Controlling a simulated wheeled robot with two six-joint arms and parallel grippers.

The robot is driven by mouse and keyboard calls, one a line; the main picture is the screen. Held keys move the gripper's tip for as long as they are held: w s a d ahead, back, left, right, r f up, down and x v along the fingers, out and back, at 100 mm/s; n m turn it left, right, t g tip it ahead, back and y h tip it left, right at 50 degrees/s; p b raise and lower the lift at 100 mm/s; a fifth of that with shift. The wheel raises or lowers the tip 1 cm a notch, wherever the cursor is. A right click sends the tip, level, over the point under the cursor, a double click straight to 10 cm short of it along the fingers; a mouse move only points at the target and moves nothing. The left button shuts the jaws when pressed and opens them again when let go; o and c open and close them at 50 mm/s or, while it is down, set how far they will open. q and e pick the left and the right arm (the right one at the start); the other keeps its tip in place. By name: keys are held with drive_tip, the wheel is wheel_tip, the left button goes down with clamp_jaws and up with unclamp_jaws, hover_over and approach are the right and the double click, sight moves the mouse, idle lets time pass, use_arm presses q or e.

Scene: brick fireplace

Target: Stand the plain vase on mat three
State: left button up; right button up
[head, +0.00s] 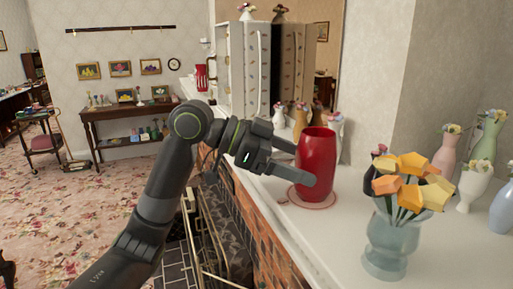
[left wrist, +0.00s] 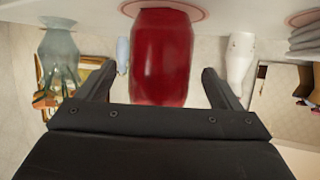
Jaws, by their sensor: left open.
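A plain red vase (head: 316,160) stands upright on a round pinkish mat (head: 328,204) on the white mantel shelf. My left gripper (head: 305,165) is open at the vase, with one finger on the near side and the other towards its far side. In the left wrist view, the red vase (left wrist: 161,60) appears upside down between the two spread fingers, with gaps at both sides. Its mat (left wrist: 200,12) shows at the top edge. Another pinkish disc (left wrist: 303,17) shows at the right. No mat number is readable. My right gripper is not in view.
A glass vase with orange flowers (head: 390,240) stands close on the right. Several flower vases stand behind it, and small ones stand beyond the red vase. A white cabinet (head: 237,70) stands farther along the shelf, with another red vase (head: 201,78) beyond. The fireplace lies below.

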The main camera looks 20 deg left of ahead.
use_arm(q)
drive_tip(key=b+v, duration=0.2)
drive_tip(key=v, duration=0.7)
drive_tip(key=shift+r, duration=0.15)
idle(0.4)
